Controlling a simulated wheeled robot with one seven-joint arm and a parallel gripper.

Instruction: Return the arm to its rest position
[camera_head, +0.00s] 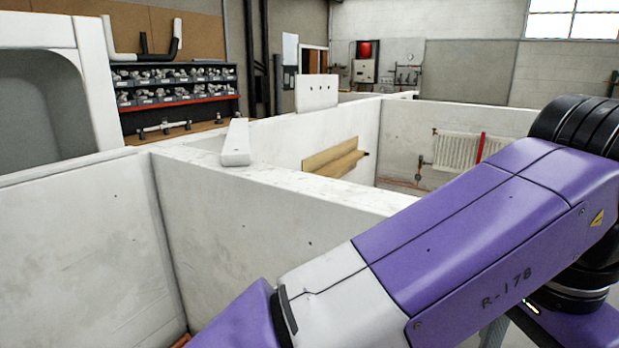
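My arm fills the lower right of the head view, with purple and white links and black joints. It is bent and crosses in front of the white bay walls. My gripper is outside the frame, so its state and anything in it are hidden. My arm covers part of the nearest bay wall.
White bay partitions (270,205) stand close ahead. A radiator (456,151) with a red vertical bar hangs in the bay at right. A wooden board (325,158) is on an inner wall. A shelf rack of fittings (170,86) stands back left.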

